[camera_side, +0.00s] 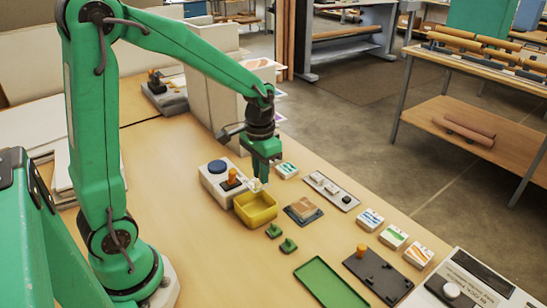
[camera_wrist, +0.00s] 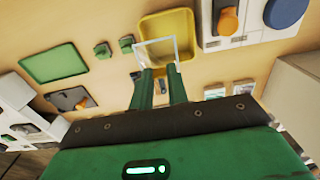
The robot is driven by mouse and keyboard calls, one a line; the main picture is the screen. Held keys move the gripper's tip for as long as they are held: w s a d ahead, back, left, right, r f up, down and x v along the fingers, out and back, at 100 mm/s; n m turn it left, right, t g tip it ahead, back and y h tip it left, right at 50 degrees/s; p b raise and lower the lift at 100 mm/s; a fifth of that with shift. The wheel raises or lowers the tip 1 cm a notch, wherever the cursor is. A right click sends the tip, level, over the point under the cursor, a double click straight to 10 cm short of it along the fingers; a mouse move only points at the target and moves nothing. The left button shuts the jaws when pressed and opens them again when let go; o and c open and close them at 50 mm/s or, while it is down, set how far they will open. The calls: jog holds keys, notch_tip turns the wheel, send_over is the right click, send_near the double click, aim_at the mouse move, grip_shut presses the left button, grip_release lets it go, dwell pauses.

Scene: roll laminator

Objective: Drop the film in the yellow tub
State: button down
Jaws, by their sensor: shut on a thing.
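The yellow tub (camera_side: 255,216) stands on the wooden table, open at the top. The wrist view also shows the tub (camera_wrist: 183,27). My gripper (camera_side: 261,178) points down above the tub's back edge in the side view. It is shut on the film (camera_side: 253,186), a small, clear, pale-edged square. In the wrist view my green fingers (camera_wrist: 160,72) pinch one edge of the film (camera_wrist: 153,50), and the film overlaps part of the tub. The film appears just above the tub; its exact height is hard to tell.
A white box with a blue knob (camera_side: 217,166) and orange lever stands close behind the tub. Small green blocks (camera_side: 274,231) and a wooden block (camera_side: 303,208) on a dark base lie nearby. A green tray (camera_side: 331,284) is farther front. The table left of the tub is clear.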

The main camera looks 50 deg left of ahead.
aim_at(261, 188)
jog(key=shift+f, duration=2.85)
jog(key=c, duration=1.3)
grip_release()
jog(key=shift+r, duration=3.9)
jog(key=shift+s+r, duration=0.1)
